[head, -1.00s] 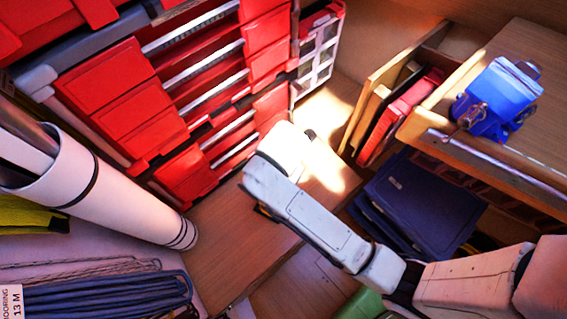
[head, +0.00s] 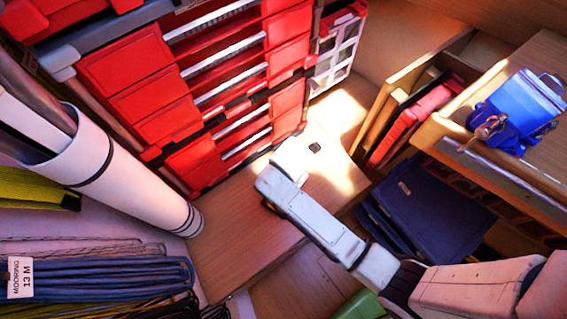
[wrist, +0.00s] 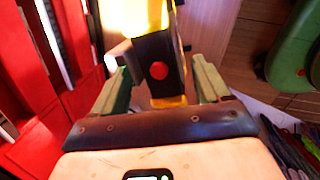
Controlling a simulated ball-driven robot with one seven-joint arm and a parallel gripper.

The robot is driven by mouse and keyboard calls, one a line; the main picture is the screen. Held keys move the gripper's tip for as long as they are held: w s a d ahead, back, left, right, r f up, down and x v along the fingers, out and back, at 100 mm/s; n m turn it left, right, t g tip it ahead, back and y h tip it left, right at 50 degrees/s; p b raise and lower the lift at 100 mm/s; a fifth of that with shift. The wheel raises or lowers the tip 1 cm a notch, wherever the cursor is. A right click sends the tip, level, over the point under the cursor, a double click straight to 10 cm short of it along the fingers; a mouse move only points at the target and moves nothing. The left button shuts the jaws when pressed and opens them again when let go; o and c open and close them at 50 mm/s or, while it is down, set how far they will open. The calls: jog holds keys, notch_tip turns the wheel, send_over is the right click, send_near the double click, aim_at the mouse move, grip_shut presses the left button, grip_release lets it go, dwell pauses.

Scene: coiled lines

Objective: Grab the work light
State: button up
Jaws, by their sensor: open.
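The work light (wrist: 158,68) shows in the wrist view as an upright black and yellow body with a red round button and a glowing, washed-out top. My gripper (wrist: 161,72) is open, with one greenish finger on each side of the light's body. I cannot tell whether either finger touches it. In the head view my white arm reaches over the wooden surface beside the red drawers; its hand hides the fingers, and I cannot make out the light there.
Red drawers (head: 150,95) stand close on the left. A white tube (head: 130,185) and coiled blue line (head: 100,278) lie at lower left. A blue case (head: 518,108) sits on the wooden top at right. A green object (wrist: 290,50) is at right in the wrist view.

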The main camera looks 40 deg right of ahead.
jog(key=shift+c, duration=0.3)
grip_shut()
dwell(0.5)
jog(key=shift+w, duration=0.1)
dwell(0.4)
